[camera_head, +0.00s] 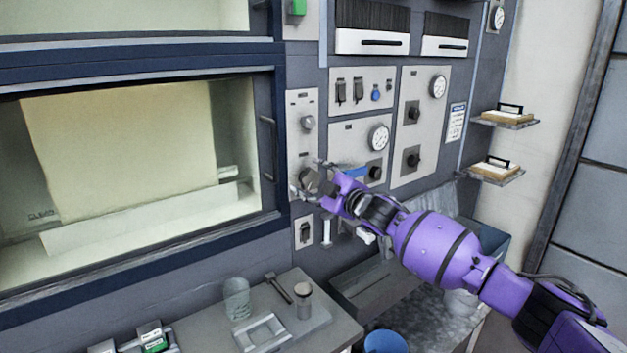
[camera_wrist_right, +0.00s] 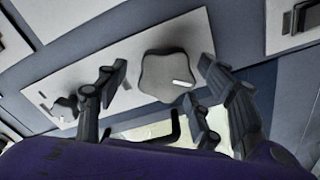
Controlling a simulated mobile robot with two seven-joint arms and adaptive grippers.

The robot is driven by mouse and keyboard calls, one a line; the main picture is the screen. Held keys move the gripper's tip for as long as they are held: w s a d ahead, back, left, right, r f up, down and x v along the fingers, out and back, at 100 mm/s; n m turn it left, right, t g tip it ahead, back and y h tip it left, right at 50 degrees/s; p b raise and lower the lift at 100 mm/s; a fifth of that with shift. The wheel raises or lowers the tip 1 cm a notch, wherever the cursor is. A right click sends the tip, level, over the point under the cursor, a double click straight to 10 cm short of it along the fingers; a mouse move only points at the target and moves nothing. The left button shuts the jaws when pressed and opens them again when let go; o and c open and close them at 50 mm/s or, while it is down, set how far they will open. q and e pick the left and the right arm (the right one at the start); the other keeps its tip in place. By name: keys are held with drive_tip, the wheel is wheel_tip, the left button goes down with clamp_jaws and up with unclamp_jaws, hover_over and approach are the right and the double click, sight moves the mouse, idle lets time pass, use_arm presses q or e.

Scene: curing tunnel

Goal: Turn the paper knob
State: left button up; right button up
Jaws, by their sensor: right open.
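A grey lobed knob (camera_wrist_right: 168,76) with a short white mark sits on a pale narrow panel; I take it to be the paper knob, though no label is readable. In the head view, this knob (camera_head: 309,180) is low on the panel just right of the window and is partly covered by my gripper. My right gripper (camera_head: 307,178) is open at the knob. In the right wrist view, its dark fingers stand apart on either side of the knob; I cannot tell whether they touch it. My left gripper is in neither view.
Another knob (camera_head: 307,123) sits higher on the same panel, and a switch (camera_head: 305,232) is below. A bench (camera_head: 335,330) below carries a glass beaker (camera_head: 236,298) and a hammer-like tool (camera_head: 279,288).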

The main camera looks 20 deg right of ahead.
drive_tip(key=shift+f, duration=0.1)
drive_tip(key=shift+s+d, duration=0.1)
drive_tip(key=shift+s, duration=0.1)
drive_tip(key=v, duration=1.1)
drive_tip(key=shift+s, duration=0.3)
